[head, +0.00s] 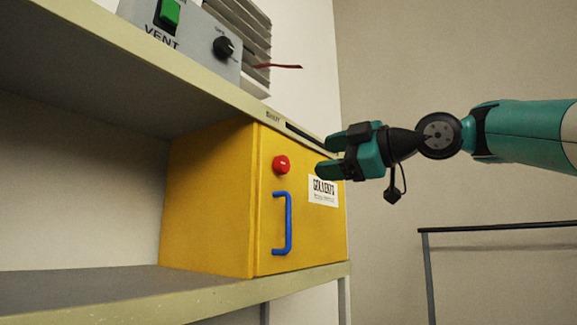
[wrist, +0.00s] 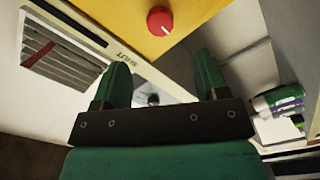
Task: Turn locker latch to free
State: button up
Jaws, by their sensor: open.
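The yellow locker (head: 208,200) stands on a shelf in the head view, its door facing right. Its latch is a round red knob (head: 281,165) on the upper left of the door, above a blue handle (head: 288,223). My gripper (head: 324,153) is open and empty, in front of the door's upper right, to the right of the knob and apart from it. In the wrist view the red knob (wrist: 160,20) is at the top centre, beyond and between my open fingers (wrist: 158,80). A pale mark shows on the knob, too small to read.
A grey box (head: 190,35) with a green switch and black dial stands on the upper shelf (head: 110,70), just above the locker. A white label (head: 323,190) is on the door. A metal rail (head: 500,227) stands at the right.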

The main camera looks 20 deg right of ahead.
aim_at(286, 165)
jog(key=p+x, duration=0.3)
jog(key=x, duration=0.6)
jog(key=shift+w+a, duration=0.2)
jog(key=shift+w, duration=0.15)
jog(key=c, duration=0.9)
